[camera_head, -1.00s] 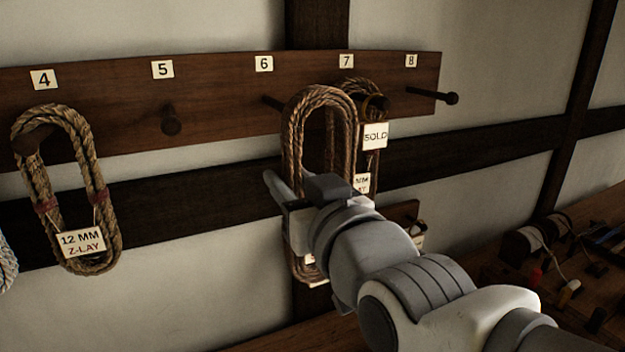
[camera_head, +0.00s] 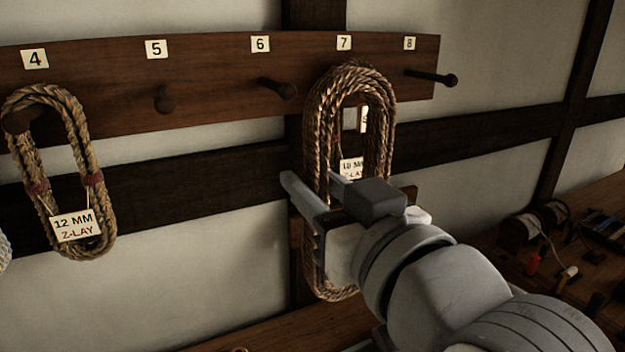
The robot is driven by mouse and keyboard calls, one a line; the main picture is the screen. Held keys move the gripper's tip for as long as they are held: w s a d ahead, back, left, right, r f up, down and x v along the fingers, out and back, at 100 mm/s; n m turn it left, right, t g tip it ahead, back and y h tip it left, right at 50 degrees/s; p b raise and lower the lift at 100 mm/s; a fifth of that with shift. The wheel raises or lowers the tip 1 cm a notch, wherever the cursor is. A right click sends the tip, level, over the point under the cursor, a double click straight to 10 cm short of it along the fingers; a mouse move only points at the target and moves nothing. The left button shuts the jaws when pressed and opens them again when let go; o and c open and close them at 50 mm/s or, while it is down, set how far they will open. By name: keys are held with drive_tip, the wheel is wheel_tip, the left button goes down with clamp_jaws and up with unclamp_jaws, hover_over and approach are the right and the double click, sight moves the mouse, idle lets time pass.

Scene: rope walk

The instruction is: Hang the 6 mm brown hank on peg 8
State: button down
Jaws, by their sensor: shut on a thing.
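My gripper (camera_head: 322,197) is shut on a brown rope hank (camera_head: 318,130), a tall upright loop held in front of the peg board. The held hank's own tag is not readable, so its size cannot be told. Peg 8 (camera_head: 436,78) is bare and sticks out to the right of the held hank. Another brown hank behind, under number 7, overlaps the held one, and its peg is hidden. A tag reading about 10 MM Z-LAY (camera_head: 352,168) shows through the loop, with a second tag (camera_head: 364,118) mostly hidden.
The board (camera_head: 210,85) carries number plates 4 to 8. Peg 5 (camera_head: 163,100) and peg 6 (camera_head: 280,88) are bare. A 12 MM Z-LAY hank (camera_head: 78,130) hangs on peg 4. A bench (camera_head: 590,262) with spools and tools stands at the right.

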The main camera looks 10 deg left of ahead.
drive_tip(key=b+v, duration=0.2)
drive_tip(key=v, duration=0.7)
drive_tip(key=shift+s, duration=0.3)
drive_tip(key=shift+w+d, duration=0.1)
idle(1.1)
